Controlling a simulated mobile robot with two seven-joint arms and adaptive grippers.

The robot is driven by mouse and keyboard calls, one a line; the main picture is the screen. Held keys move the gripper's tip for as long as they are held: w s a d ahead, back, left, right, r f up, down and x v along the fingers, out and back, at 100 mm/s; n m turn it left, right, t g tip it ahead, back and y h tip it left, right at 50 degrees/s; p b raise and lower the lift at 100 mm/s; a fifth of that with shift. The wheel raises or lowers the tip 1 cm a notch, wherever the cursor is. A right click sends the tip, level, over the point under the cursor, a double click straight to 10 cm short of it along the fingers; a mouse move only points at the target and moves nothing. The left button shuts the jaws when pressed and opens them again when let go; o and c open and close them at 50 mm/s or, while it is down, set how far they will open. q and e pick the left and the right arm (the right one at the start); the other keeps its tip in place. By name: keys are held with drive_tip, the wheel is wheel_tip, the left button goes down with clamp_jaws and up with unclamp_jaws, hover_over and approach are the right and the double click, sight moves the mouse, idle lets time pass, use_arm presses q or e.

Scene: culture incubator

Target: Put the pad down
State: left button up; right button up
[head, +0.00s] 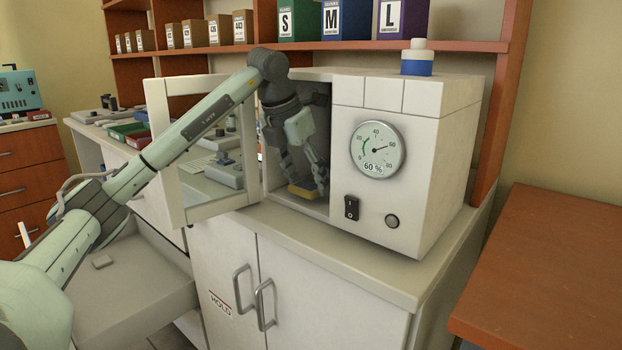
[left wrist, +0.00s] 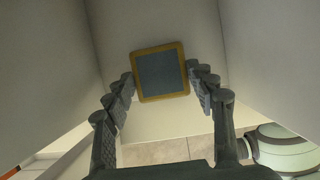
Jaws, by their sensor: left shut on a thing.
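The pad is a square with a grey face and a yellow rim; it shows in the left wrist view (left wrist: 159,73) between the fingertips and in the head view (head: 302,192) low in the chamber. My left gripper (head: 305,178) reaches into the open incubator (head: 432,165) pointing down and is shut on the pad. In the left wrist view the fingers (left wrist: 160,78) sit at the pad's two opposite sides. The pad is at or just above the chamber floor; I cannot tell whether it touches. My right gripper is not in view.
The incubator's framed door (head: 165,150) stands open to the left, close beside my left arm. The chamber walls (left wrist: 262,60) are near on both sides of the gripper. A blue-banded bottle (head: 417,62) stands on top of the incubator. A brown table (head: 560,260) is at the right.

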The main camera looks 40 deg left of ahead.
use_arm(q)
drive_tip(key=shift+w+d+r, duration=0.1)
drive_tip(key=shift+w+d, duration=0.1)
drive_tip(key=shift+w, duration=0.7)
drive_tip(key=shift+s+f, duration=0.1)
drive_tip(key=shift+f, duration=0.65)
drive_tip(key=shift+a+f, duration=0.1)
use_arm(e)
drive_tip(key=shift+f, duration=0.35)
use_arm(q)
drive_tip(key=shift+f, duration=0.2)
drive_tip(key=o, duration=0.9)
drive_tip(key=shift+s, duration=0.1)
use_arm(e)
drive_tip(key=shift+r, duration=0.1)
use_arm(q)
drive_tip(key=shift+r, duration=0.15)
